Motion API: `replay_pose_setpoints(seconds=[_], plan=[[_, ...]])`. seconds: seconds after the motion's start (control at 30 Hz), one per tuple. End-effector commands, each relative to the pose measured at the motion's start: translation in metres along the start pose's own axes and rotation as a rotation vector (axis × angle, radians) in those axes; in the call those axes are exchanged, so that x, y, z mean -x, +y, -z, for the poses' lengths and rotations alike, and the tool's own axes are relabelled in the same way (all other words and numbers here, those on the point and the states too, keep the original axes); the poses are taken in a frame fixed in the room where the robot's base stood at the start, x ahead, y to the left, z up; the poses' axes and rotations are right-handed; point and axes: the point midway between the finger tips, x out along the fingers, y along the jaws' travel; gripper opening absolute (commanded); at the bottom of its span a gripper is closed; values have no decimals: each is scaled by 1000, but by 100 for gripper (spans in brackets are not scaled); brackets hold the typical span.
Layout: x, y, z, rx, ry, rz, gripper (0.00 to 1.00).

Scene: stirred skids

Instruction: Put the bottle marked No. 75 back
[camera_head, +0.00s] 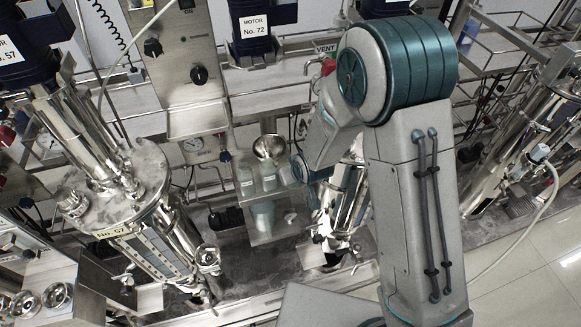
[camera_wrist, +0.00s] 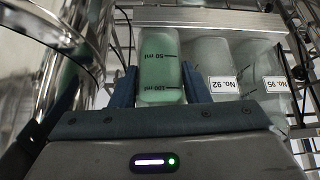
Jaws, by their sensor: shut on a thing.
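My gripper (camera_wrist: 158,72) is shut on a greenish clear bottle (camera_wrist: 160,82) with 50 ml and 100 ml marks, one finger on each side. The bottle's number label is not visible. In the wrist view, a bottle marked No. 92 (camera_wrist: 213,62) stands just right of the right finger. A bottle marked No. 95 (camera_wrist: 258,66) stands right of that. In the head view, my gripper (camera_head: 298,168) is at the right side of a small metal shelf (camera_head: 262,195). Pale bottles (camera_head: 245,180) stand on the shelf. The arm partly hides the held bottle there.
A steel vessel marked No. 57 (camera_head: 125,185) stands left. Steel cylinders (camera_head: 342,215) stand close right, under my arm. Pipes and frames crowd the back.

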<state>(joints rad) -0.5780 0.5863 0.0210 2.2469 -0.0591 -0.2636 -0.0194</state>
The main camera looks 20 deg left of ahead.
Motion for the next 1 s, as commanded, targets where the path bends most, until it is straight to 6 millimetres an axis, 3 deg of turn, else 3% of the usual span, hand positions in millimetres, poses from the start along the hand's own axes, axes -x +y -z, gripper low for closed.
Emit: replay_pose_setpoints(seconds=[0.13,0.67,0.7,0.73,1.0], plan=[[-12,1,23,1,1,0,12],[-21,0,14,0,1,0,12],[-20,0,15,0,1,0,47],[-20,0,15,0,1,0,51],[-19,0,15,0,1,0,51]])
